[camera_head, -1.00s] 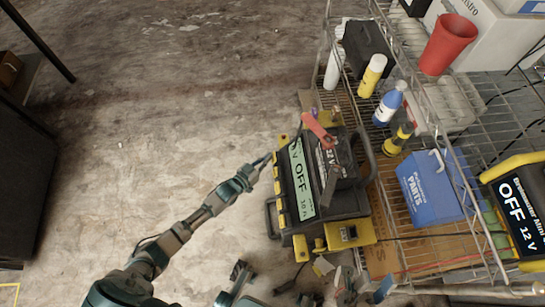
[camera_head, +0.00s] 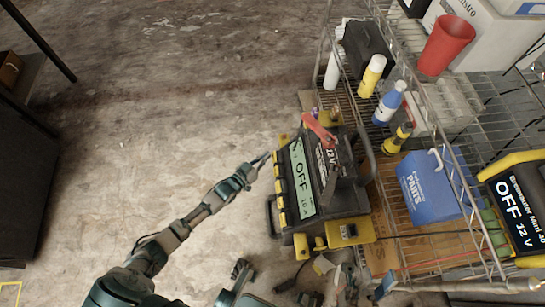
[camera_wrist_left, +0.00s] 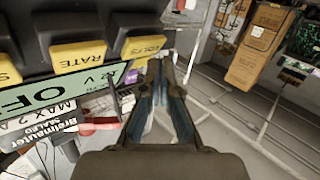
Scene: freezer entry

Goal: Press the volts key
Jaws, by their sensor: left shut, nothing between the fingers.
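The charger (camera_head: 325,203) is a black and yellow unit with a lit display reading OFF (camera_head: 301,180). Yellow keys run along its left edge. In the left wrist view the yellow VOLTS key (camera_wrist_left: 143,46) is at upper centre, beside the RATE key (camera_wrist_left: 78,57). My left gripper (camera_head: 266,158) is shut and empty, by the upper end of the key row. Its fingertips (camera_wrist_left: 160,64) appear just beside and below the VOLTS key; I cannot tell whether they touch it. Part of my right arm with its gripper (camera_head: 241,270) shows at the bottom, its jaws unclear.
A wire shelf cart holds a blue parts box (camera_head: 432,190), bottles, a red cup (camera_head: 447,45) and a second charger (camera_head: 515,205). A red clamp (camera_head: 319,130) lies on the charger. The concrete floor (camera_head: 150,120) to the left is open.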

